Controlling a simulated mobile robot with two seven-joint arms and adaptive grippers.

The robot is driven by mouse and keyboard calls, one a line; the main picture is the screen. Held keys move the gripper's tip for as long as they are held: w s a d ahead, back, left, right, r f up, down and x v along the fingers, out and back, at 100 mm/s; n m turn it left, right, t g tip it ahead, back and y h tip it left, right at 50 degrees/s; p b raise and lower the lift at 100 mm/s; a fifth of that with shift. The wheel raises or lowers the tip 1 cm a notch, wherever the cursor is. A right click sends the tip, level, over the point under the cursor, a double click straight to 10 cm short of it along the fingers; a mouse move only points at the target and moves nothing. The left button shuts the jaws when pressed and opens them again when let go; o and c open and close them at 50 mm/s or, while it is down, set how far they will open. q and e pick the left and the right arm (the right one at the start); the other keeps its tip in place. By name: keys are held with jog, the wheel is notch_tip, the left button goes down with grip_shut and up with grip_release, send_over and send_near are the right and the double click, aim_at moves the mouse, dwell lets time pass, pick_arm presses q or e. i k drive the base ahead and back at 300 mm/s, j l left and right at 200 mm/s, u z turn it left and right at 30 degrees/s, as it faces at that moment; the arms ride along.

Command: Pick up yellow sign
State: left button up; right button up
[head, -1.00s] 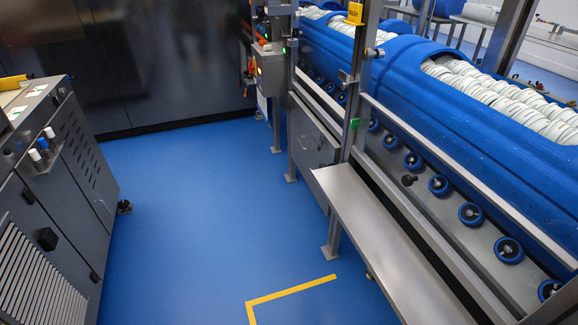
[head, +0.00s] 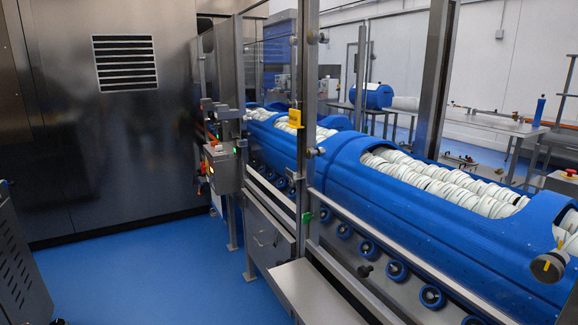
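A small yellow sign (head: 295,118) shows in the head view, upright on the steel post at the near side of the blue tub carrier line. It has dark marks on its face, too small to read. Neither of my grippers is in view.
Blue tub carriers (head: 400,200) full of white tubs run along a roller conveyor on the right. A steel shelf (head: 315,290) juts out in front of it. A control box (head: 222,165) stands at the line's far end. Blue floor (head: 150,275) is clear between the conveyor and the dark cabinet (head: 20,260) at left.

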aim_at(294, 114)
jog(key=z, duration=0.8)
jog(key=j+z, duration=0.35)
jog(key=i+j+z, duration=0.1)
jog(key=z, duration=0.25)
jog(key=j+z, duration=0.6)
jog(key=j, duration=0.2)
jog(key=k+j+z, duration=0.25)
jog(key=j, duration=0.15)
jog(key=k+j+z, duration=0.1)
jog(key=j, duration=0.4)
jog(key=k+j+z, duration=0.1)
jog(key=j, duration=0.35)
